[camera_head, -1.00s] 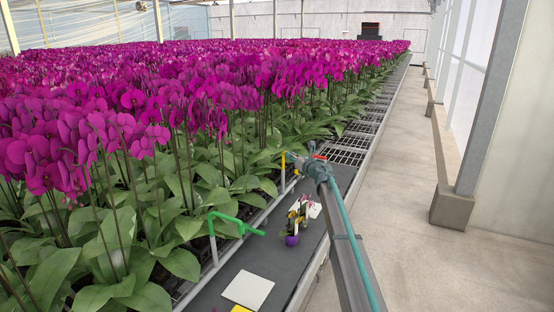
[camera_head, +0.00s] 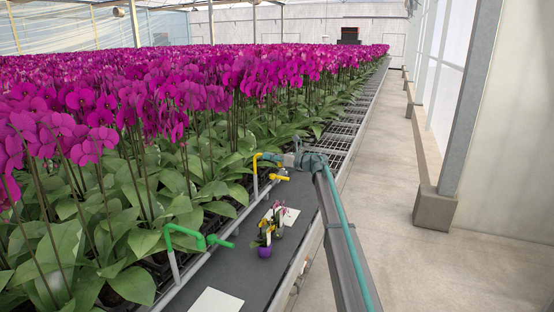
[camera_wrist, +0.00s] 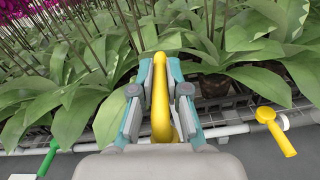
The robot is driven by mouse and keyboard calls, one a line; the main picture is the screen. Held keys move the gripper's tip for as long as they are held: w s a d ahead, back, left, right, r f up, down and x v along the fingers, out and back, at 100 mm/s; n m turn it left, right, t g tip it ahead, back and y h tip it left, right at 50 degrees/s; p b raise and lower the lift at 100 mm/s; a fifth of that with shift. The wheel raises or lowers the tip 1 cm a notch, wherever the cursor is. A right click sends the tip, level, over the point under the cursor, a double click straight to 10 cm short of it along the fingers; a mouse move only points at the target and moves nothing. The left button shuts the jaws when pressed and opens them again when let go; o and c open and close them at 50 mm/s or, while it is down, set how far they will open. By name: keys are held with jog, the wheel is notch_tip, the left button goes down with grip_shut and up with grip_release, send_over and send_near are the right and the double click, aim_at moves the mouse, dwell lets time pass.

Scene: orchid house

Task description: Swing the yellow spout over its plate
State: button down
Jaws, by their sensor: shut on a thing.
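The yellow spout (camera_head: 256,172) is a bent pipe rising beside the bench's left rail, past the green spout in the camera_head view. My gripper (camera_wrist: 160,68) is shut on its upper pipe. In the camera_wrist view the yellow spout (camera_wrist: 161,112) runs between the two teal-padded fingers. White plates lie on the dark bench: one (camera_head: 292,214) beside a small potted orchid, one (camera_head: 215,302) at the bottom edge. I cannot tell which plate belongs to the yellow spout.
A green spout (camera_head: 190,238) stands nearer on the same rail. A yellow lever (camera_wrist: 275,132) is right of my gripper in the camera_wrist view. The small orchid in a purple pot (camera_head: 264,251) stands mid-bench. Dense orchid leaves crowd the left side; the aisle (camera_head: 400,250) is clear.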

jog(key=shift+w+r+g, duration=0.1)
jog(key=shift+w+g, duration=0.05)
jog(key=shift+g, duration=0.15)
jog(key=c, duration=1.2)
grip_release()
jog(key=shift+d, duration=0.1)
jog(key=v, duration=1.2)
jog(key=shift+f, duration=0.2)
